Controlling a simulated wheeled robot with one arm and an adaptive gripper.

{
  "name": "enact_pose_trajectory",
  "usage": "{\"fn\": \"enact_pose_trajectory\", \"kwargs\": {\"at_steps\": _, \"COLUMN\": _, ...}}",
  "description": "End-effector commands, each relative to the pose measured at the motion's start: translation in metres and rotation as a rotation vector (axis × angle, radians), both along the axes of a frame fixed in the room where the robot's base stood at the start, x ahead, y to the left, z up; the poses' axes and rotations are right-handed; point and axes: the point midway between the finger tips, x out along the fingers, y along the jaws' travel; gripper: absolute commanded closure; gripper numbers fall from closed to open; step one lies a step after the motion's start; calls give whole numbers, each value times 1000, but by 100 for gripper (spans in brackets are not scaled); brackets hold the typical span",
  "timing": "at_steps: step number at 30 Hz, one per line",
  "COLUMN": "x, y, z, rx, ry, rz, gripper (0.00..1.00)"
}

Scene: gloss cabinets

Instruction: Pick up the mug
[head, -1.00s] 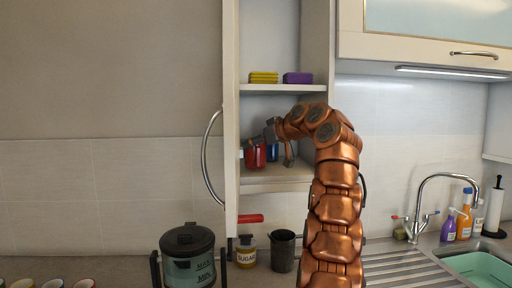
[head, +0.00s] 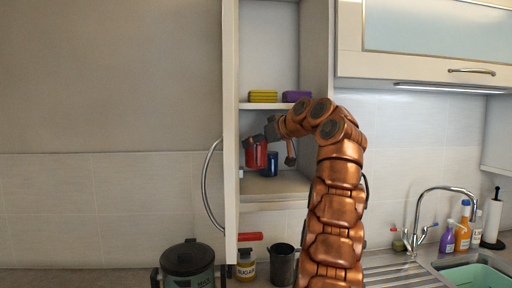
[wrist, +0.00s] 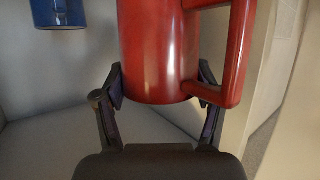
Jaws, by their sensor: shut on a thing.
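A red mug (head: 256,156) is in the open wall cabinet, held above the lower shelf. My gripper (head: 254,142) is shut on it. In the wrist view the red mug (wrist: 158,50) fills the upper middle, its handle to the right, with a dark finger against each side; the gripper there (wrist: 160,92) is closed around its body. The shelf surface shows beneath the mug, apart from it. The mug's upper end is cut off in the wrist view.
A blue mug (head: 270,164) stands on the lower shelf (head: 285,184) behind the red one. The upper shelf (head: 265,106) with yellow (head: 263,96) and purple sponges (head: 296,96) is just above. The open door (head: 231,150) stands close on the left.

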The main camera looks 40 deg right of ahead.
Motion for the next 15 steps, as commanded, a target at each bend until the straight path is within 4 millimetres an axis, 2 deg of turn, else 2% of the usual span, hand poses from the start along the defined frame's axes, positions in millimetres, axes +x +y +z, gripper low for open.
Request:
{"fn": "enact_pose_trajectory", "kwargs": {"at_steps": 8, "x": -30, "y": 24, "z": -6, "rx": -2, "ry": -3, "rz": 3, "gripper": 78}}
{"fn": "enact_pose_trajectory", "kwargs": {"at_steps": 15, "x": -70, "y": 55, "z": -5, "rx": -1, "ry": -5, "rz": 3, "gripper": 78}}
